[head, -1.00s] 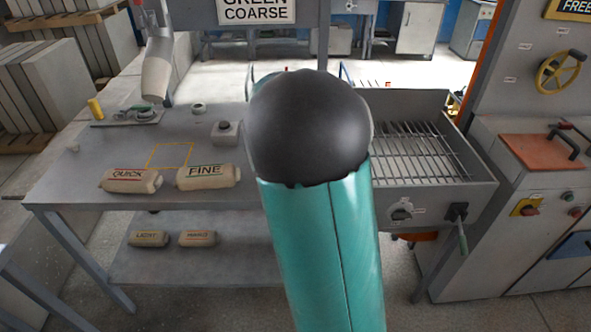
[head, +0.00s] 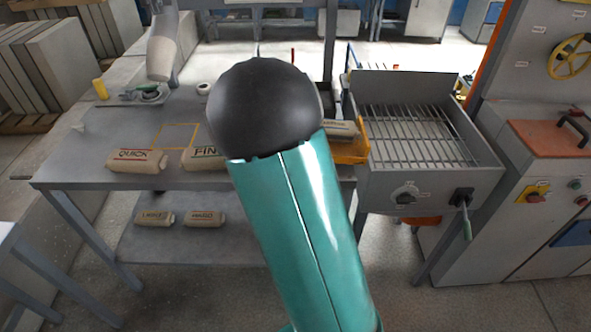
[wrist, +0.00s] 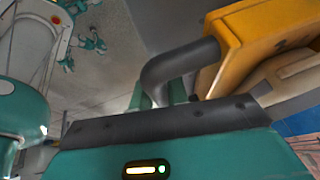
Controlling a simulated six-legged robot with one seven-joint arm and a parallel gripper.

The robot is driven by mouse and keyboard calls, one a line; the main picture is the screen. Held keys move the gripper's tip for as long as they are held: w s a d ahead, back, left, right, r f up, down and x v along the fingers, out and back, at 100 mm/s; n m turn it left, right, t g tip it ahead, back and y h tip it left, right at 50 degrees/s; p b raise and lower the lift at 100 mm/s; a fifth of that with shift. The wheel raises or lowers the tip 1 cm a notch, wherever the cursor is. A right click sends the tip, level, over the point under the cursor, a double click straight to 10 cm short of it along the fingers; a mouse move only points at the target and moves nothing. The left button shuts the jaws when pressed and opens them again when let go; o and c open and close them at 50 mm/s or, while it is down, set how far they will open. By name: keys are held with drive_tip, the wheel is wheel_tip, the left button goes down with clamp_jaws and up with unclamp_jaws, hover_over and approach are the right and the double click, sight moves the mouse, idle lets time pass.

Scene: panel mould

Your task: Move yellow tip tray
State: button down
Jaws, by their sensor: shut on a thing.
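The yellow tip tray (head: 352,152) shows in the head view just right of my arm, beside the left wall of the grated box. A beige bag (head: 341,129) lies in it. My arm hides the tray's left part. In the wrist view the tray (wrist: 228,52) is close at the upper right, with a dark bent handle (wrist: 178,68) and the beige bag (wrist: 285,78). My gripper (wrist: 160,98) is shut on the handle, though its fingertips are mostly hidden. The head view does not show my gripper.
The grated box (head: 415,183) stands right of the tray. The grey table (head: 85,165) holds a QUICK bag (head: 137,160), a partly hidden FINE bag (head: 200,160) and an outlined yellow square (head: 178,148). Two more bags lie on the lower shelf (head: 185,245).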

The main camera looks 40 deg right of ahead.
drive_tip(key=c, duration=1.4)
unclamp_jaws()
drive_tip(key=shift+o, duration=0.2)
drive_tip(key=v, duration=1.4)
